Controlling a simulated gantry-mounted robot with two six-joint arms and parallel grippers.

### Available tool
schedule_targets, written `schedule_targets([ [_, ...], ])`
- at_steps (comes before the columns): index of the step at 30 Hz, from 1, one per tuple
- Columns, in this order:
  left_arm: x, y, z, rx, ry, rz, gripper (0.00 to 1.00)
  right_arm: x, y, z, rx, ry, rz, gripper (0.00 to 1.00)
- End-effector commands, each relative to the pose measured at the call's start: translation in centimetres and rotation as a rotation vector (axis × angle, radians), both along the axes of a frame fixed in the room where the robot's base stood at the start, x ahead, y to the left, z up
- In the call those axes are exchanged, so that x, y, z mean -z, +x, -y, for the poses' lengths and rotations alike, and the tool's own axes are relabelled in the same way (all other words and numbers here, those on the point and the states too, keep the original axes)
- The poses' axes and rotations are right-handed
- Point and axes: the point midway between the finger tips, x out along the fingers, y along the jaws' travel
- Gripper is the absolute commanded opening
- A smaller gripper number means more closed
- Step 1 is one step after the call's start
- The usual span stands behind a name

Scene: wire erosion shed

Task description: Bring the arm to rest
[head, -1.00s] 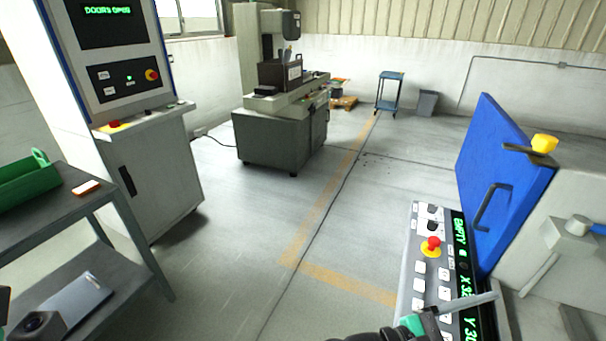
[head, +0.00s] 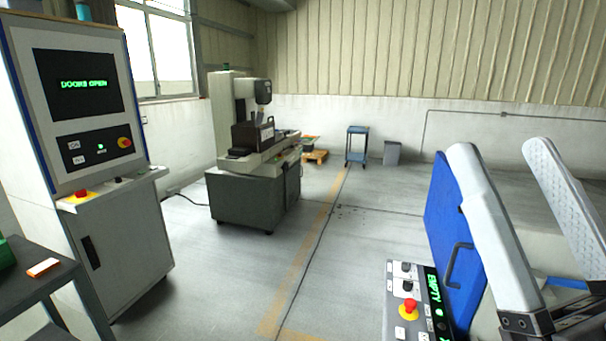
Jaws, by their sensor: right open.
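My right gripper (head: 500,148) is raised at the right side of the head view, close to the camera. Its two long white fingers point up and stand wide apart, with nothing between them. It is open and partly covers the blue door (head: 440,215) and the machine behind. The lower part of the gripper and its arm run out of the picture. My left gripper is not in view.
A control panel with a red button (head: 409,307) sits low at the right, beside the blue door. A tall control cabinet (head: 118,240) and a dark table (head: 38,290) stand left. A grey machine (head: 240,200) stands further back. The middle floor is clear.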

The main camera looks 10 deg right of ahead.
Motion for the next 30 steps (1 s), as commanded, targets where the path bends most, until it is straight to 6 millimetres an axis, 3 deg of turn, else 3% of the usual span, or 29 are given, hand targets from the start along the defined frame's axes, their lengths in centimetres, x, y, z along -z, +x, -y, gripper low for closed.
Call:
schedule_targets([
  [1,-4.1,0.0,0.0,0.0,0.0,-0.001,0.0,-4.5,-0.3,0.0,-0.011,0.01,0.016,0.76],
  [8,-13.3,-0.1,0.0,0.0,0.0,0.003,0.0,-13.5,-0.3,-0.1,-0.016,0.012,0.016,0.76],
  [18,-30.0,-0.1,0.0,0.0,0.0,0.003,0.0,-30.2,-0.3,-0.1,-0.019,0.013,0.016,0.76],
  [21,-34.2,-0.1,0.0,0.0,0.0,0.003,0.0,-34.4,-0.3,-0.1,-0.019,0.013,0.016,0.76],
  [25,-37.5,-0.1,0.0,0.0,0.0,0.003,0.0,-37.6,-0.2,-0.1,-0.019,0.013,0.015,0.76],
  [30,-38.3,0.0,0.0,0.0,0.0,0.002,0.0,-38.5,-0.2,-0.1,-0.02,0.012,0.015,0.76],
])
